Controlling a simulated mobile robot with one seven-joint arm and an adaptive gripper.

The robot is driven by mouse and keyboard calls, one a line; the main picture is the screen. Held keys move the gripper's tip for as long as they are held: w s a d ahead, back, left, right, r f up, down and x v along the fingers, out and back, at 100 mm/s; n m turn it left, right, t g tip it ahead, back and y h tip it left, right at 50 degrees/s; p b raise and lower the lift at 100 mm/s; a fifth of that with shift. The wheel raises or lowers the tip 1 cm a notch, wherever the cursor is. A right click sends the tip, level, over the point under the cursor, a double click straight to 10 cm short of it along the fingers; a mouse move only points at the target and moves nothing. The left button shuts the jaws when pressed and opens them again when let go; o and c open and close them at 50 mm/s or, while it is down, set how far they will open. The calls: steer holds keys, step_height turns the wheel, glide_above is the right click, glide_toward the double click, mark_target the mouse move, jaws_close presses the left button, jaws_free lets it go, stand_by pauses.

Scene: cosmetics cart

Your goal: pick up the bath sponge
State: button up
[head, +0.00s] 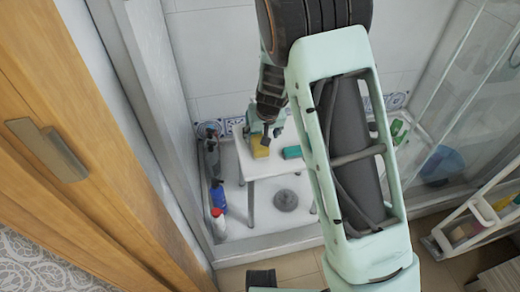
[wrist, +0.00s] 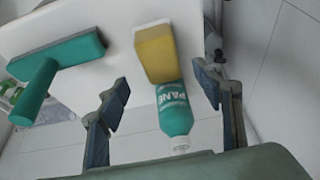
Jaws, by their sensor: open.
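The bath sponge (head: 260,147) is a yellow block lying on a small white table (head: 247,168) inside the shower stall. In the wrist view the sponge (wrist: 156,55) shows its yellow face and a white layer at its far end. My gripper (head: 268,128) is close to the sponge in the head view. In the wrist view my gripper (wrist: 164,88) is open and empty, with the sponge beyond the fingertips and roughly between them. Whether a finger touches the sponge cannot be told.
A teal bottle (wrist: 173,108) is beside the sponge, between my fingers in the wrist view. A teal T-shaped tool (wrist: 60,58) lies to the left on the table. Bottles, one of them blue (head: 218,196), stand along the left wall. A glass panel (head: 455,80) is on the right.

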mark_target(259, 139)
steer(key=b+x, duration=0.1)
steer(key=x, duration=0.1)
steer(key=b+x, duration=0.1)
steer(key=x, duration=0.2)
steer(key=shift+s+f, duration=0.1)
steer(key=shift+f, duration=0.3)
steer(key=shift+w+a+f, duration=0.1)
steer(key=shift+w+f, duration=0.1)
steer(key=shift+f, duration=0.05)
steer(key=shift+c, duration=0.6)
steer(key=c, duration=1.2)
steer(key=shift+r, duration=0.5)
steer(key=shift+c, duration=0.2)
step_height(259, 139, up, 2)
steer(key=shift+r+p, duration=0.2)
steer(key=shift+p, duration=0.35)
steer(key=s+r+p, duration=0.5)
steer(key=s+r, duration=0.4)
steer(key=s, duration=0.5)
steer(key=shift+r, duration=0.35)
